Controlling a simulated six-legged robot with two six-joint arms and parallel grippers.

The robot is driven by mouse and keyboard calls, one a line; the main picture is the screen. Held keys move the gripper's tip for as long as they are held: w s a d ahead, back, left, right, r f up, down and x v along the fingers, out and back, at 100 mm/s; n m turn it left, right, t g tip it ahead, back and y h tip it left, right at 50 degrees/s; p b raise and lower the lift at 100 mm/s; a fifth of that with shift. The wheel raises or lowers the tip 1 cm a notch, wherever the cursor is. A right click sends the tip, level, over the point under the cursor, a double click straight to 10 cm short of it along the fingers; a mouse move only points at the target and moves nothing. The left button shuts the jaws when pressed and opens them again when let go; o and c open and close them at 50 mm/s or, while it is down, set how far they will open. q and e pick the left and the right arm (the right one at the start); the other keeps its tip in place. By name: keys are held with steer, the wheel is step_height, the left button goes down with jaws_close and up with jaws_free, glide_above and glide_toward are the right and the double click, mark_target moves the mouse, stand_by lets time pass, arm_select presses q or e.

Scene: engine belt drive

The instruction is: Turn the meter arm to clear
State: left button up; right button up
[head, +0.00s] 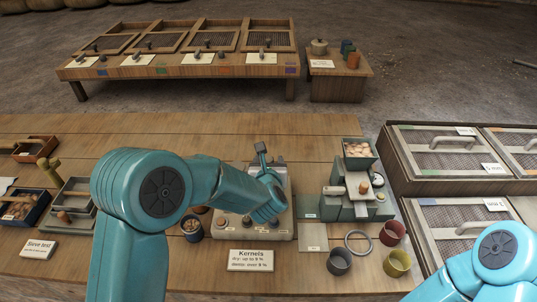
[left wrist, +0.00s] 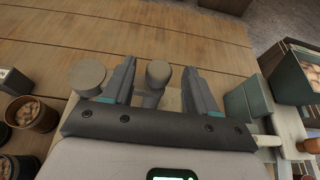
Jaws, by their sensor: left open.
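The pale grey meter (head: 284,228) stands on the wooden table behind the "Kernels" card, partly covered by my left arm. In the left wrist view, a grey upright knob (left wrist: 158,74) on a short crossbar, apparently the meter arm, stands between the fingers of my left gripper (left wrist: 156,65). The fingers are apart, with a visible gap on each side of the knob. A round grey cap (left wrist: 88,77) is just left of the left finger. In the head view, my left gripper (head: 270,161) is over the meter, largely hidden by its wrist. My right gripper is out of view.
A green stand with a kernel bin (head: 359,148) is right of the meter. A cup of kernels (head: 192,230) is to its left. The table behind the meter is clear.

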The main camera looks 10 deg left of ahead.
arm_select(q)
steer(key=shift+x, duration=1.25)
steer(key=shift+w+a, duration=0.1)
steer(key=shift+w+f, duration=0.1)
